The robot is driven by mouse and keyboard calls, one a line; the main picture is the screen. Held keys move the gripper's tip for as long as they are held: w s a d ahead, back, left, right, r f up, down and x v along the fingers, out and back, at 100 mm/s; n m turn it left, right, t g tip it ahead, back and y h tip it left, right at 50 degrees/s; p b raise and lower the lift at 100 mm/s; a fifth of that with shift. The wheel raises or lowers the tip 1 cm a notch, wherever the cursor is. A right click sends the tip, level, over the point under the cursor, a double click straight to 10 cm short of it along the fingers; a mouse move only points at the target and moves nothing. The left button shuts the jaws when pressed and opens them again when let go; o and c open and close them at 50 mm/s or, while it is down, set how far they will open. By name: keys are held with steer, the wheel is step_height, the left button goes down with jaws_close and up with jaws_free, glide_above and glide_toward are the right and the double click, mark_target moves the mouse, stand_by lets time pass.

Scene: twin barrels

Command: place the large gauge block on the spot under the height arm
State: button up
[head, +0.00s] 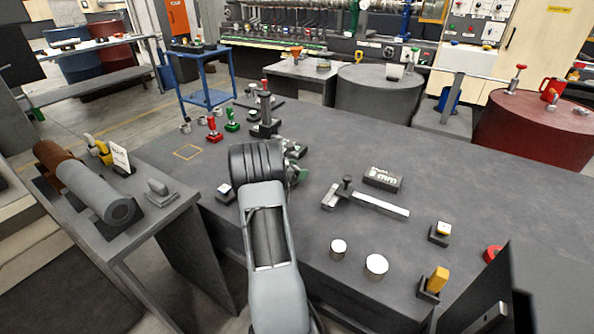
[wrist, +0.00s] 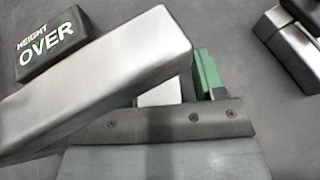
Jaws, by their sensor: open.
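In the wrist view a large smooth silver bar (wrist: 100,82) runs diagonally, close to the camera, over the left of my gripper. A dark block lettered "HEIGHT OVER" (wrist: 52,42) lies beyond it. My gripper (wrist: 172,88) is open, with a green finger showing on the right; the bar hides much of the left one. A small pale block face (wrist: 160,93) shows between the fingers; I cannot tell whether it is the large gauge block or whether it is touched. In the head view my gripper (head: 297,168) is low over the dark table, mostly hidden behind my arm.
The dark table (head: 300,215) carries a stand with a red top (head: 265,115), red and green pieces, a caliper-like tool (head: 365,200), a dark "mm" block (head: 383,180) and two silver cylinders (head: 377,266). An orange outlined square (head: 187,152) is clear. Metal blocks (wrist: 292,45) lie right in the wrist view.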

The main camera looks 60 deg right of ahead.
steer(key=shift+w+a+r, duration=0.1)
steer(key=shift+a+r, duration=0.05)
steer(key=shift+r, duration=0.15)
steer(key=p+v, duration=0.1)
steer(key=v, duration=1)
steer(key=shift+w+a, duration=0.1)
steer(key=shift+a, duration=0.25)
steer(key=a+r+m, duration=0.1)
steer(key=a, duration=0.2)
steer(key=a+m+t+y, duration=0.1)
steer(key=a, duration=0.2)
steer(key=a+r+m+y, duration=0.1)
steer(key=a, duration=0.2)
steer(key=shift+a+r+t, duration=0.1)
steer(key=shift+r+t, duration=0.2)
steer(key=shift+r, duration=0.05)
steer(key=s+a+m+t+y, duration=0.2)
steer(key=a+m+y, duration=0.1)
steer(key=a, duration=0.7)
steer(key=s+a+r+m+t+y, duration=0.1)
steer(key=s+a+m+t+y, duration=0.1)
steer(key=a, duration=0.8)
steer(key=s+a+r+m+t+y, duration=0.1)
steer(key=s+a+m+y, duration=0.3)
steer(key=a, duration=0.7)
steer(key=shift+m+t+y, duration=0.7)
steer(key=shift+m+t, duration=0.1)
